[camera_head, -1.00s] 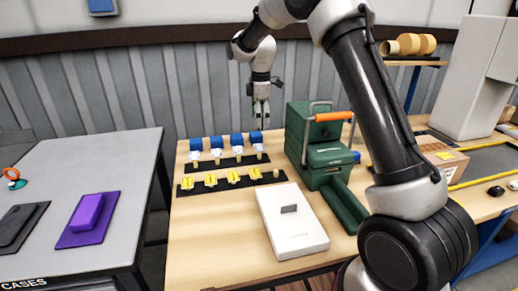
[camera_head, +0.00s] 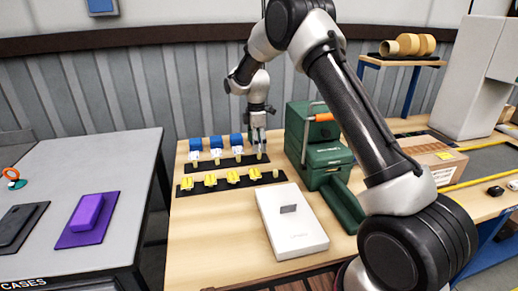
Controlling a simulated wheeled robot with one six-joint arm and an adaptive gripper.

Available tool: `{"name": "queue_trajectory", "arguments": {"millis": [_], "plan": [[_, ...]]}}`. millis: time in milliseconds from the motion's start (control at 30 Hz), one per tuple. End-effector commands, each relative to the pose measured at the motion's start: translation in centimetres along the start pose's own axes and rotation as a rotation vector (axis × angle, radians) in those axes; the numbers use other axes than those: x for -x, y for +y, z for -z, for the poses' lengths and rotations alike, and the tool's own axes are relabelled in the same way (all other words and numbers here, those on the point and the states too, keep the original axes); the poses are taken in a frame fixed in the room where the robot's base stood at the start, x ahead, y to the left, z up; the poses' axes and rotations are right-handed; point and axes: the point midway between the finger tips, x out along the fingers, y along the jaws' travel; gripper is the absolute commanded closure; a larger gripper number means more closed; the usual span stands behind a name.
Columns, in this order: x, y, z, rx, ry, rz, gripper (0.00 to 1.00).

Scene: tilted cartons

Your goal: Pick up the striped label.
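My gripper (camera_head: 258,148) points down at the right end of the back row on the wooden table, in front of the gray wall. Its fingers look apart, over or around the small items at that end, and cover most of the fourth blue piece. The back row has blue pieces (camera_head: 215,142) with small white label-like pieces (camera_head: 216,154) in front. No stripes can be made out at this size, so I cannot tell which piece is the striped label.
A green machine (camera_head: 318,150) with an orange handle stands close to the right of my gripper. A white box (camera_head: 292,232) lies on the front of the table. A gray table (camera_head: 100,165) with a purple case (camera_head: 87,212) is at left, across a gap.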

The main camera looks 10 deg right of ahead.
Motion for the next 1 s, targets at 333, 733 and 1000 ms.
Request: {"name": "queue_trajectory", "arguments": {"millis": [333,733,1000], "plan": [[-0.2,-0.01,0.0,0.0,0.0,0.001,0.21],[-0.47,0.0,0.0,-0.001,0.0,0.0,0.21],[-0.46,0.0,0.01,-0.001,0.0,0.0,0.45]]}}
